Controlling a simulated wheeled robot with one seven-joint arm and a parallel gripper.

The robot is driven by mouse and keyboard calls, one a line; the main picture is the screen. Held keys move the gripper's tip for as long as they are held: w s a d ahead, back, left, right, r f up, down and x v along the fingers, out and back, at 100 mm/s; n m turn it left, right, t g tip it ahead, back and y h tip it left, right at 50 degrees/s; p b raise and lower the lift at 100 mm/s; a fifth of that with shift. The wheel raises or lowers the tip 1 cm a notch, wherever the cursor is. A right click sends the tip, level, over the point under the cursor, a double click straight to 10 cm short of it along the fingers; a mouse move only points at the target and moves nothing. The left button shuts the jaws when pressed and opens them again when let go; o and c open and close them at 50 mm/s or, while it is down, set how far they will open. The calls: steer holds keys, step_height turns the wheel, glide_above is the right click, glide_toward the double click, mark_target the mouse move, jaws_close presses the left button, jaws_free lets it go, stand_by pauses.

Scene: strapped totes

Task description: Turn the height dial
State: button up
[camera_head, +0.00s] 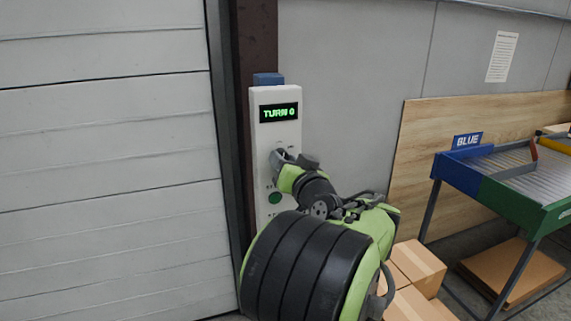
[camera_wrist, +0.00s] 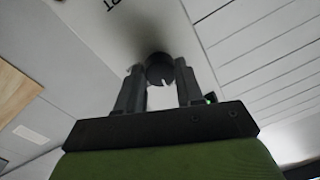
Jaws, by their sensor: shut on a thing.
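The height dial (camera_wrist: 160,70) is a dark round knob on a white control panel (camera_head: 263,138). In the wrist view it sits between the fingertips of my gripper (camera_wrist: 160,77), which is shut on it. In the head view my gripper (camera_head: 281,158) is at the middle of the panel, and the dial is hidden behind it. The panel's display (camera_head: 279,112) reads "TURN 0" in green. A green button (camera_head: 274,198) sits on the panel below my gripper.
A white shutter door (camera_head: 110,170) is left of the panel, beside a dark post (camera_head: 258,40). Cardboard boxes (camera_head: 418,262) lie on the floor at lower right. A blue and green roller table (camera_head: 510,185) labelled "BLUE" stands at the right.

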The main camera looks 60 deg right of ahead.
steer(key=shift+m, duration=5)
steer(key=shift+f, duration=0.1)
steer(key=o, duration=1)
steer(key=shift+o, duration=0.2)
steer(key=shift+a+h, duration=0.15)
steer(key=shift+h, duration=0.25)
steer(key=r+b+v, duration=0.1)
steer(key=b+v, duration=0.1)
steer(key=v, duration=1.3)
steer(key=shift+s+a+f+b, duration=0.2)
steer(key=shift+s+f+b, duration=0.1)
steer(key=shift+b, duration=0.1)
